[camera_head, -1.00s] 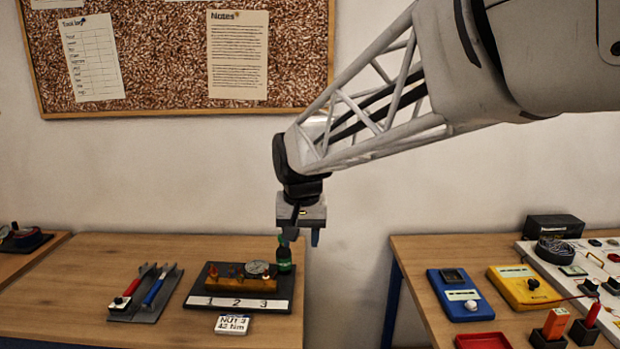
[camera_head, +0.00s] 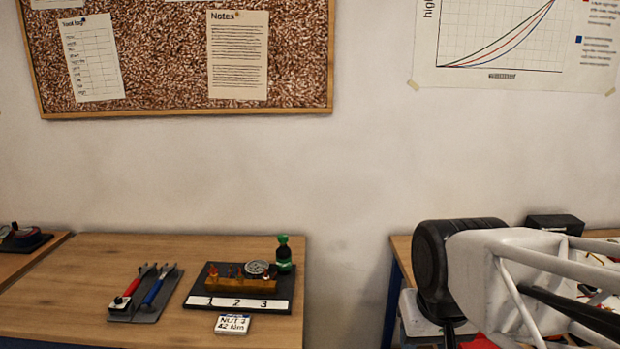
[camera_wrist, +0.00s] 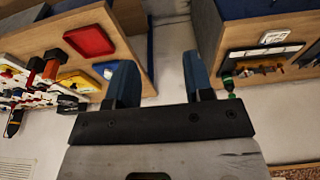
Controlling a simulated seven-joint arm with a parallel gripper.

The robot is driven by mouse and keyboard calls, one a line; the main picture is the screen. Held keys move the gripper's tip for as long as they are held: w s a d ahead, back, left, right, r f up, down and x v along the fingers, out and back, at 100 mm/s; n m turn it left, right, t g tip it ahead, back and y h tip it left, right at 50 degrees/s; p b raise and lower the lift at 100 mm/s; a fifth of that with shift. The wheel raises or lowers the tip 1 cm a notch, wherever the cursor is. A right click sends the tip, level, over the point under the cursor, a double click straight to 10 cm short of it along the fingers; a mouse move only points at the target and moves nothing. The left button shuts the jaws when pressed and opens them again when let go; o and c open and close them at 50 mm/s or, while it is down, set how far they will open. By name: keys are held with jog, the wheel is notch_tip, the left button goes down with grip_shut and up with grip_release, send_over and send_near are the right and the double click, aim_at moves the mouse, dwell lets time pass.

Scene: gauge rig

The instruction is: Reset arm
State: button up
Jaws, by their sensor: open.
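My gripper shows in the wrist view (camera_wrist: 160,82), its two blue fingers apart with nothing between them. It points at the gap between the two tables, touching nothing. In the head view my arm is at the lower right, in front of the right table, and the fingers cannot be made out there. The gauge rig (camera_head: 240,284) stands on the left table, with a row of fittings, a round gauge (camera_head: 257,267) and a strip numbered 1, 2, 3. A green bottle (camera_head: 284,255) stands upright at its back right corner.
A card reading 42 Nm (camera_head: 233,324) lies in front of the rig. A grey tray (camera_head: 147,309) holds a red-handled and a blue-handled tool. In the wrist view, a red tray (camera_wrist: 90,41) and a yellow device (camera_wrist: 77,82) are on the right table. Open space separates the tables.

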jog(key=s, duration=0.1)
jog(key=s+d+f, duration=0.1)
jog(key=s, duration=0.1)
jog(key=shift+s+d+f, duration=0.2)
jog(key=shift+f, duration=0.1)
